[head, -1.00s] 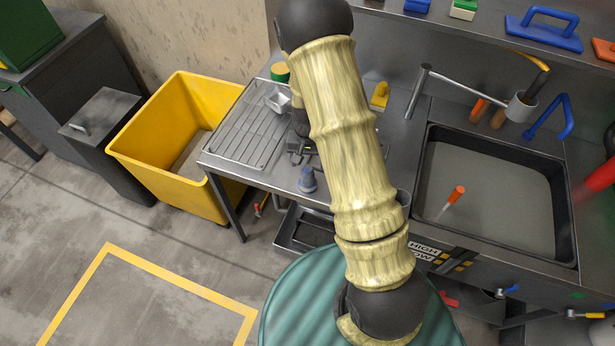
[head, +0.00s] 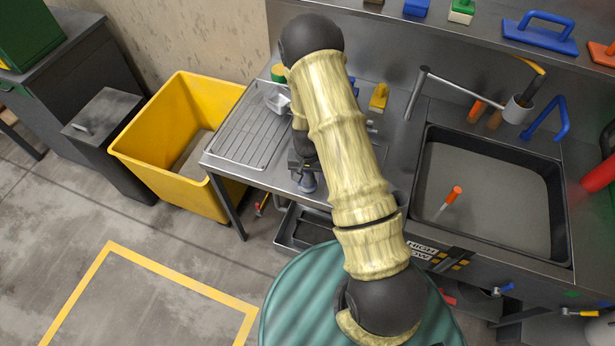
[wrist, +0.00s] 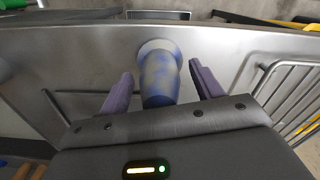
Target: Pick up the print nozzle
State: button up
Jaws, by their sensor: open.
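The print nozzle, a blue-grey tapered piece with a pale round flange, stands on the steel counter close to its front edge. It shows in the wrist view (wrist: 160,80) and partly in the head view (head: 307,184). My gripper (wrist: 161,72) is open, with one purple finger on each side of the nozzle. Gaps show between the fingers and the nozzle, and nothing is held. In the head view, my arm hides much of the gripper and the counter around it.
A wire drying rack (head: 243,135) lies left of the nozzle, with a yellow bin (head: 180,140) beyond the counter's end. A sink basin (head: 490,190) of grey material holds an orange-handled tool (head: 448,200) at right. A yellow-handled tool (head: 379,96) stands behind my arm.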

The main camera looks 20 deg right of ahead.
jog(key=shift+f, duration=0.4)
jog(key=c, duration=1.2)
